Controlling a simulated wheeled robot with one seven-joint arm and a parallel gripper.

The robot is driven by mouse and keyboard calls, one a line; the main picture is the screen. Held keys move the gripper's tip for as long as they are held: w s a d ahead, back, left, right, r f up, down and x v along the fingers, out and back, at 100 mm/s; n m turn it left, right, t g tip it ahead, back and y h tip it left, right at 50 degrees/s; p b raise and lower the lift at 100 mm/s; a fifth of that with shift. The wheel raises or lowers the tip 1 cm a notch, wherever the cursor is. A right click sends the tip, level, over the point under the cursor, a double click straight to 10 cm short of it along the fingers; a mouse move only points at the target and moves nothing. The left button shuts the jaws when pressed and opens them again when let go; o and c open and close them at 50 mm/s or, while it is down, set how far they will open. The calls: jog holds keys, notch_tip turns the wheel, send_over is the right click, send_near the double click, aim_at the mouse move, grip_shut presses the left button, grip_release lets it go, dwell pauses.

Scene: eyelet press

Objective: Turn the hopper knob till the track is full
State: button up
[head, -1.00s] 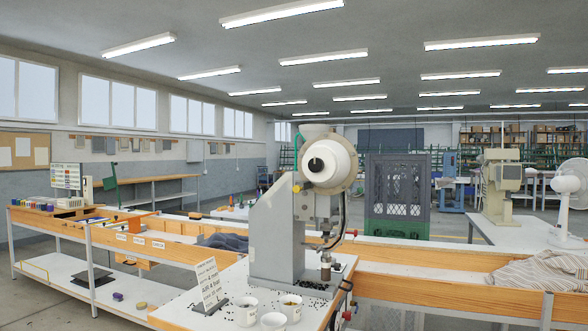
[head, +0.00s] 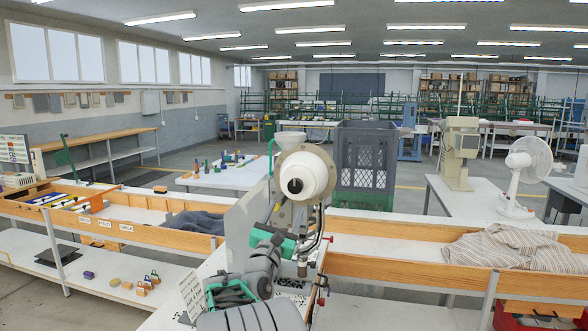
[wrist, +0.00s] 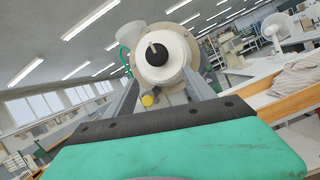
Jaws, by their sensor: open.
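The hopper is a white drum (head: 312,172) at the top of the grey press. Its black round knob (head: 294,186) faces me; in the wrist view the knob (wrist: 153,55) has a pale bar across its face. My gripper (wrist: 162,80) is open and empty. Its two grey fingers reach toward the drum, below the knob and apart from it in the picture. In the head view my green and grey arm end covers the lower press.
A sign card (head: 191,293) stands at the press's left. A wooden-edged bench (head: 400,270) runs right, with striped cloth (head: 505,250) on it. A grey crate (head: 365,150) stands behind the press. A green tube (wrist: 124,55) curves beside the drum.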

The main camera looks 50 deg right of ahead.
aim_at(294, 189)
jog(key=shift+n+h, duration=0.4)
jog(key=shift+n, duration=0.2)
jog(key=p+x, duration=0.1)
jog(key=x, duration=0.1)
jog(key=p+x, duration=0.1)
jog(key=x, duration=0.2)
jog(key=r+x, duration=0.1)
jog(key=x, duration=0.2)
jog(key=shift+s+a+r+p, duration=0.1)
jog(key=shift+s+a+p, duration=0.1)
jog(key=shift+s+p, duration=0.2)
jog(key=shift+w+d, duration=0.2)
jog(key=shift+d, duration=0.1)
jog(key=c, duration=1.4)
